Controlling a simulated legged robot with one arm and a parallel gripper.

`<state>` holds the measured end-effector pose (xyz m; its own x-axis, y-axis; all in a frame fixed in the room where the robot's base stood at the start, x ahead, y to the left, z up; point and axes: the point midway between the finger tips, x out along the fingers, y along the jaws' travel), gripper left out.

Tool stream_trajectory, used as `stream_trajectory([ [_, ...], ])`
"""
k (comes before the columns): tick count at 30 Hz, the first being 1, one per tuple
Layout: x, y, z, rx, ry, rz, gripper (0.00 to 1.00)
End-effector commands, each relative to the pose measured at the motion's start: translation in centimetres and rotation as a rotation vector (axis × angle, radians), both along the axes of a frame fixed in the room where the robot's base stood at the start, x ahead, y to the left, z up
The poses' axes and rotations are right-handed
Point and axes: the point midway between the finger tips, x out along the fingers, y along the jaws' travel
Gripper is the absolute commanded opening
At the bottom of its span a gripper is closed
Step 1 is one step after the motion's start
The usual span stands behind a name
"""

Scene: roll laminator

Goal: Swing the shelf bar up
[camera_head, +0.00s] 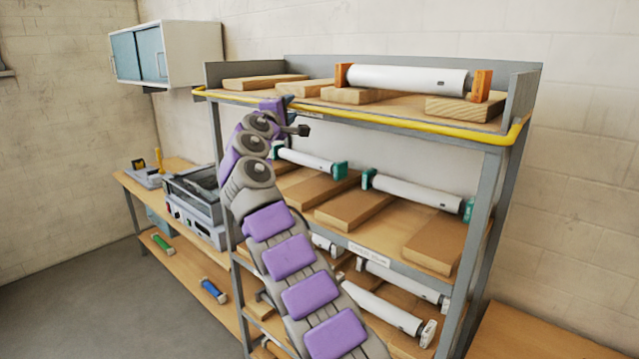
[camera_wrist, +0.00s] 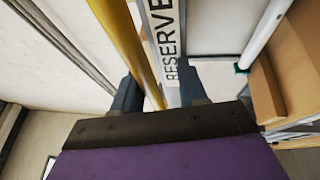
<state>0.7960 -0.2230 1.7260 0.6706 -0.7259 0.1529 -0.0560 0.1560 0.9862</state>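The yellow shelf bar (camera_head: 390,121) runs along the front edge of the top shelf and bends back at both ends; it is down at shelf level. My gripper (camera_head: 293,115) is at the bar, left of its middle. In the wrist view, my gripper (camera_wrist: 160,90) has its two dark fingers apart. The bar (camera_wrist: 122,35) passes into the gap between them, nearer the left finger. I cannot tell whether a finger touches it. The arm and gripper hide a short part of the bar in the head view.
A white roll (camera_head: 408,79) with orange ends rests on wooden blocks on the top shelf (camera_head: 400,105). Rolls with green ends (camera_head: 415,192) lie below. A "RESERVE" label (camera_wrist: 163,35) is beside the bar. A laminator (camera_head: 195,205) and a wall cabinet (camera_head: 185,50) are at left.

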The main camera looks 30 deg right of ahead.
Motion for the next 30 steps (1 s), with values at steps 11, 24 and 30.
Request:
stream_trajectory([
  [11,-1.3,1.2,-0.8,-0.021,-0.008,0.000,0.42],
  [24,-5.6,5.7,-1.7,-0.022,-0.011,-0.002,0.42],
  [30,-7.8,8.3,-2.3,-0.024,-0.011,-0.001,0.42],
])
